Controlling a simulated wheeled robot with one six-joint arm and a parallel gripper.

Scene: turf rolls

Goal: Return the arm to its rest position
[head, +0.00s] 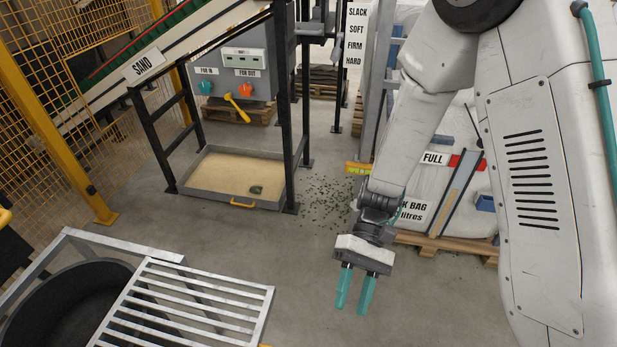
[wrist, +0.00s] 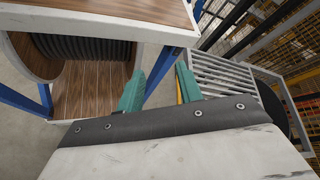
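My arm reaches down from the upper right of the head view. My gripper (head: 351,308) hangs above the grey floor with its two teal fingers pointing down. The fingers stand apart with nothing between them. In the wrist view my gripper (wrist: 160,70) also shows both teal fingers, with a clear gap and no object held. My arm hides part of the white bulk bag (head: 466,190) behind it.
A metal grate (head: 190,300) over a black tub (head: 60,305) stands at lower left. A sand tray (head: 225,172) lies under a black frame. Dark bits (head: 325,200) litter the floor. The wrist view shows a wooden structure (wrist: 100,75) with blue legs.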

